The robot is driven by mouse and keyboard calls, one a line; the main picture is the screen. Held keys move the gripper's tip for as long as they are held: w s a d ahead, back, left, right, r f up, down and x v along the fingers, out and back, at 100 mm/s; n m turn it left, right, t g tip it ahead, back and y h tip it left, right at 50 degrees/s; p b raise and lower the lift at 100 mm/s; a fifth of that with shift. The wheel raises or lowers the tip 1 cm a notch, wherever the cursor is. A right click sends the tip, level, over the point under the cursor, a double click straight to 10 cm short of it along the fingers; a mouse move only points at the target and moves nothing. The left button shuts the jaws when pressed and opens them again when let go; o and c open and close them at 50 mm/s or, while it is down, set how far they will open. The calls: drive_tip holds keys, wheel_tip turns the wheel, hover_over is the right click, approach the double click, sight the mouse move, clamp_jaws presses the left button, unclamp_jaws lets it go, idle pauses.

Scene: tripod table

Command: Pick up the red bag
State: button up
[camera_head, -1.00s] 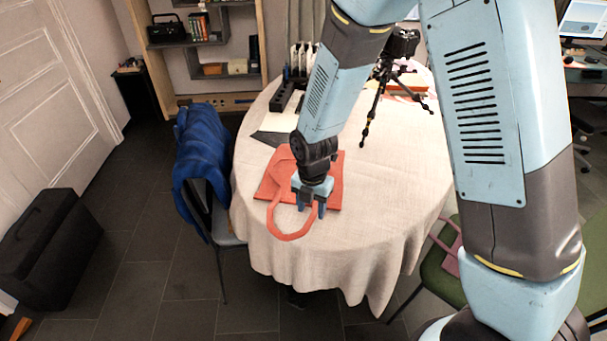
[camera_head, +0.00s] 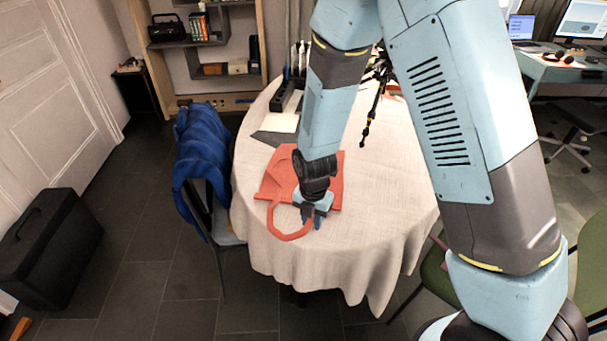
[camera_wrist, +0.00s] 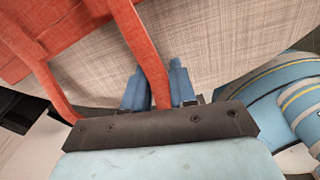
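The red bag (camera_head: 278,180) lies flat on the round table, its strap looping toward the table's front edge. My gripper (camera_head: 313,222) is low over the right side of the strap, pointing down. In the wrist view, the strap (camera_wrist: 146,62) runs between the two blue fingers of my gripper (camera_wrist: 158,82), with a finger close on either side. I cannot tell whether they press on it. Part of the bag (camera_wrist: 60,25) shows at the upper left there. My gripper hides a small piece of the strap in the head view.
The round table (camera_head: 385,215) has a pale cloth. A dark tripod (camera_head: 373,105) stands toward the back, partly behind my arm. A chair with a blue jacket (camera_head: 200,150) is at the left edge. A green chair (camera_head: 437,275) stands at the right. Cloth right of the bag is clear.

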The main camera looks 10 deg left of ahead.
clamp_jaws()
drive_tip(key=shift+r, duration=0.15)
drive_tip(key=shift+r, duration=0.3)
wheel_tip(320, 180, up, 2)
drive_tip(key=shift+r, duration=0.1)
drive_tip(key=s+r, duration=0.1)
drive_tip(key=r, duration=0.1)
drive_tip(key=s+a+r, duration=0.1)
drive_tip(key=s+r, duration=0.1)
drive_tip(key=s+a+r, duration=0.1)
drive_tip(key=r, duration=0.1)
drive_tip(key=shift+s+r, duration=0.1)
drive_tip(key=shift+s, duration=0.25)
drive_tip(key=s+a+r, duration=0.3)
drive_tip(key=s, duration=0.5)
drive_tip(key=shift+s+r, duration=0.2)
drive_tip(key=shift+r, duration=0.2)
drive_tip(key=shift+a, duration=0.1)
